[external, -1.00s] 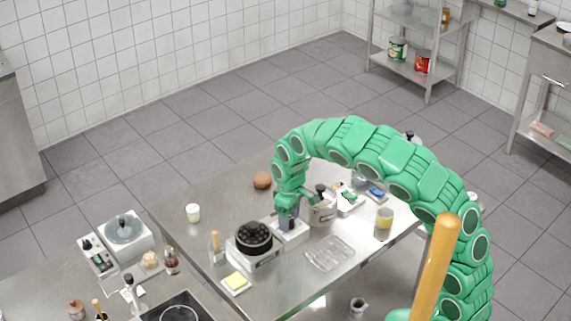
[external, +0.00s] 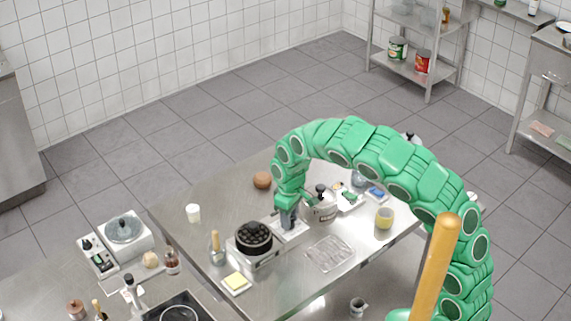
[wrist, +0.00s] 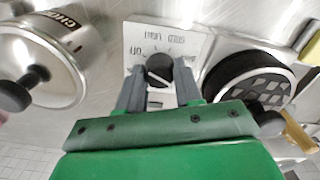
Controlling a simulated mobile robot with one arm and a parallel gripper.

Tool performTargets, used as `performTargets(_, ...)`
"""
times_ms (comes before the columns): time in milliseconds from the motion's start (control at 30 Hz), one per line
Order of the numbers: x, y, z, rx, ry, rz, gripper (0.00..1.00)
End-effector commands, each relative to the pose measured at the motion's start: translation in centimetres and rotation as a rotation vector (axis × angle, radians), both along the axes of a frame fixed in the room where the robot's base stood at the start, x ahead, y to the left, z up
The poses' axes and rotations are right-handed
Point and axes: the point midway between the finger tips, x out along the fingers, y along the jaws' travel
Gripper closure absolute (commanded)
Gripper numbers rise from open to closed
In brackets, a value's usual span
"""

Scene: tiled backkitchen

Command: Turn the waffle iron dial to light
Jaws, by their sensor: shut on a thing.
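The waffle iron has a round black lidded top (external: 253,237) on a white base, with a pale control panel (wrist: 190,47) beside it. In the wrist view the black dial (wrist: 158,69) sits on this panel, with printed labels around it: OFF at its left and what reads as GOLD and LIGHT above it. My gripper (wrist: 161,77) is shut on the dial, one grey finger on each side. The gripper (external: 288,219) also shows in the external view, pointing down at the panel. A pale line shows on the dial, but I cannot tell exactly which label it points to.
A steel pot (external: 320,208) with a black knob stands close beside the panel. The table's back left is mostly clear.

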Motion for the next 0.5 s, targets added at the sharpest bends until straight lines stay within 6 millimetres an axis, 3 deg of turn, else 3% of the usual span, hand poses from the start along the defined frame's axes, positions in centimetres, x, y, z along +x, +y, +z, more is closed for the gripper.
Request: performTargets(500, 0.04, 0.05, 0.12, 0.002, -0.001, -0.395, 0.96)
